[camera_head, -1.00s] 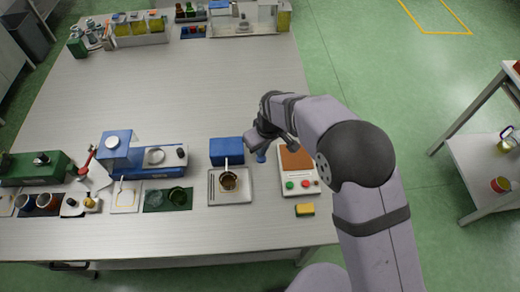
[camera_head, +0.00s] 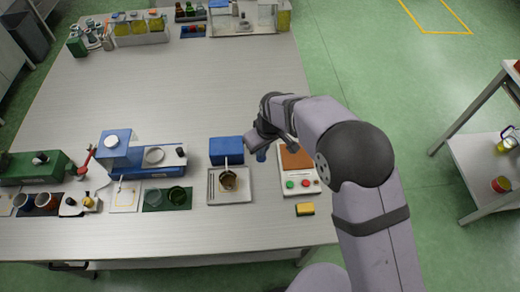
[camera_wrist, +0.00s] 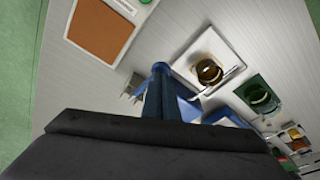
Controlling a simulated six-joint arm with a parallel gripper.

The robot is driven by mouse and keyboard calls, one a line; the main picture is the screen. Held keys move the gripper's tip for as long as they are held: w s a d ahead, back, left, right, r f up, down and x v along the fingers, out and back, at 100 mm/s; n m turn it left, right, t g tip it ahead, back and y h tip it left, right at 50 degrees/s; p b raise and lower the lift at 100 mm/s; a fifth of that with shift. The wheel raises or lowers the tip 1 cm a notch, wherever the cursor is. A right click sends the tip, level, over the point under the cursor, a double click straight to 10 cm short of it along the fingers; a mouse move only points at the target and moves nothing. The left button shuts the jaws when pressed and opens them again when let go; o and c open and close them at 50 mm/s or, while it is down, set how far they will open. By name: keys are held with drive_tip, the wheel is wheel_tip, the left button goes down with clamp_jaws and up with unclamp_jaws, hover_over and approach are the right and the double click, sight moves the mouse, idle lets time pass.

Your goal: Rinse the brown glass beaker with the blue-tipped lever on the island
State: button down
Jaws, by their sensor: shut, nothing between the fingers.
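The brown glass beaker (camera_head: 229,182) stands upright on a light metal tray (camera_head: 215,198) near the table's front edge; it also shows in the wrist view (camera_wrist: 208,72). A blue box (camera_head: 226,150) stands behind it, with a thin pale spout (camera_head: 227,163) reaching over the beaker. The blue-tipped lever (camera_head: 261,155) shows just below my gripper (camera_head: 258,146), right of the box.
A dark green mat (camera_head: 150,206) with glassware is left of the tray. The table's middle behind the blue box is clear.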

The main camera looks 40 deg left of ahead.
sight(262, 160)
drive_tip(key=shift+f+b, duration=1.85)
drive_tip(key=shift+f, duration=1.05)
drive_tip(key=shift+r+p, duration=2.2)
drive_tip(key=shift+r, duration=1.1)
drive_tip(key=shift+f, duration=0.1)
drive_tip(key=shift+f+b, duration=2.1)
drive_tip(key=shift+f, duration=0.95)
drive_tip(key=shift+r, duration=0.15)
drive_tip(key=shift+r+p, duration=2.05)
drive_tip(key=shift+r, duration=0.95)
wheel_tip(262, 160, up, 5)
drive_tip(key=p, duration=0.3)
